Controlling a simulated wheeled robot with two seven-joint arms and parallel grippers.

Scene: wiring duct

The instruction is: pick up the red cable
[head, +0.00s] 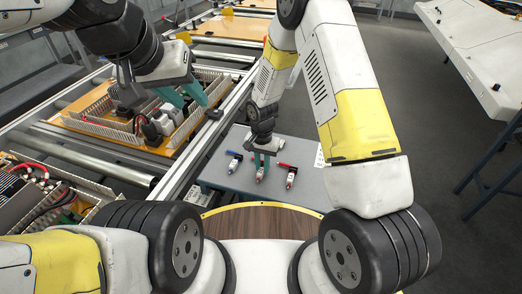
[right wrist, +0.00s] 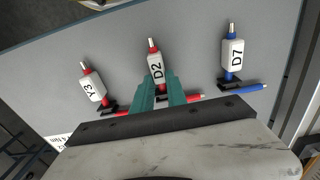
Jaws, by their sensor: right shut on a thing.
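Three short cables with white labels rest on a grey table. The red cable marked D2 (right wrist: 156,69) is in the middle, between the teal fingers of my right gripper (right wrist: 158,92), which is shut on it. Its white label also shows below the fingers in the head view (head: 260,175). A second red cable, marked Y3 (right wrist: 91,88), stands beside it, apart from the fingers. A blue cable marked D7 (right wrist: 233,53) is on the other side. My left gripper (head: 188,98) is open and empty over the wiring panel.
The grey table (head: 225,183) has bare room around the cables, with a white paper sheet (head: 319,155) at its right. A wiring panel (head: 110,132) with ducts and components lies on the roller conveyor (head: 95,150) to the left. A second panel (head: 40,205) lies nearer.

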